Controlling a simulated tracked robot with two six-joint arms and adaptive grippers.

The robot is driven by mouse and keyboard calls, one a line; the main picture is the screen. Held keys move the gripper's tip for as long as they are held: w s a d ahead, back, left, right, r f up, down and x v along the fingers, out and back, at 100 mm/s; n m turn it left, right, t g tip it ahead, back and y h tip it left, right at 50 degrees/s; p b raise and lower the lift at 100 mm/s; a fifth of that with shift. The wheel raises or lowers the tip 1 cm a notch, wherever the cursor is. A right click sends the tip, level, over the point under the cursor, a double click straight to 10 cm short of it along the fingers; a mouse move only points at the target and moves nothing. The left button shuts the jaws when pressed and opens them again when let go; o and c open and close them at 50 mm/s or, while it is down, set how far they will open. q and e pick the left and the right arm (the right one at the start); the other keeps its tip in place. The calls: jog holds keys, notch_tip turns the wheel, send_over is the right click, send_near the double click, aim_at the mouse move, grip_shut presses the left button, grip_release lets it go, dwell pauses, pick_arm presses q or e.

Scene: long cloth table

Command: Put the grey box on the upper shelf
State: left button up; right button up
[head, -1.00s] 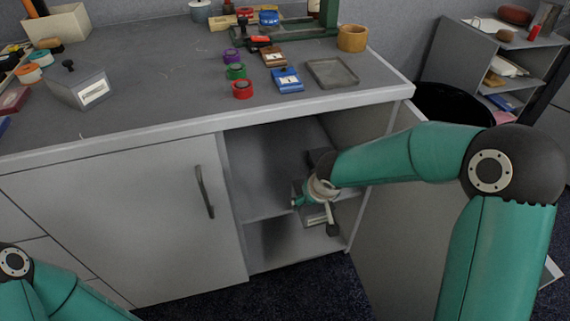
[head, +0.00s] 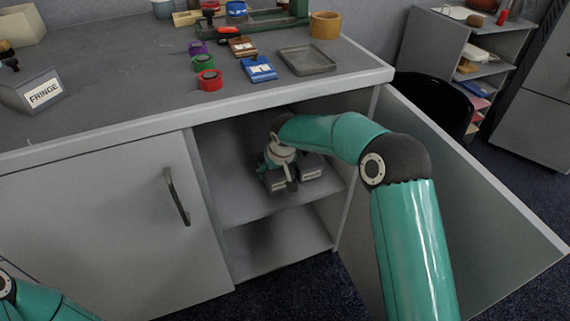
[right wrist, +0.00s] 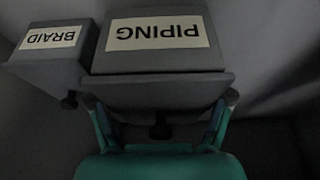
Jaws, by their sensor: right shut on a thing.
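The grey box labelled PIPING (right wrist: 150,68) is between the fingers of my right gripper (right wrist: 160,100). In the head view this box (head: 280,184) is inside the open cabinet, over the upper shelf (head: 245,203). I cannot tell whether its base touches the shelf. My right gripper (head: 281,160) is shut on it and partly covers it. A second grey box, labelled BRAID (right wrist: 48,52), stands close beside it, to its right in the head view (head: 313,168). My left gripper is out of view; only part of its arm shows at the bottom left.
The right cabinet door (head: 480,190) stands open; the left door (head: 95,225) is shut. The lower compartment (head: 275,246) looks empty. A grey box labelled FRINGE (head: 35,92) sits on the countertop, with tape rolls and a grey tray (head: 307,61). A black bin (head: 435,95) stands behind the open door.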

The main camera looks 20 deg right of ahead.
jog(key=w, duration=0.4)
jog(key=shift+w+d+r, duration=0.1)
jog(key=shift+w+d, duration=0.05)
jog(key=shift+w, duration=0.35)
notch_tip(320, 180, down, 4)
jog(key=b, duration=0.2)
jog(key=shift+r+b, duration=0.15)
jog(key=shift+b, duration=0.15)
jog(key=shift+c, duration=0.7)
jog(key=o, duration=1.5)
jog(key=shift+c, duration=0.2)
jog(key=shift+r, duration=0.1)
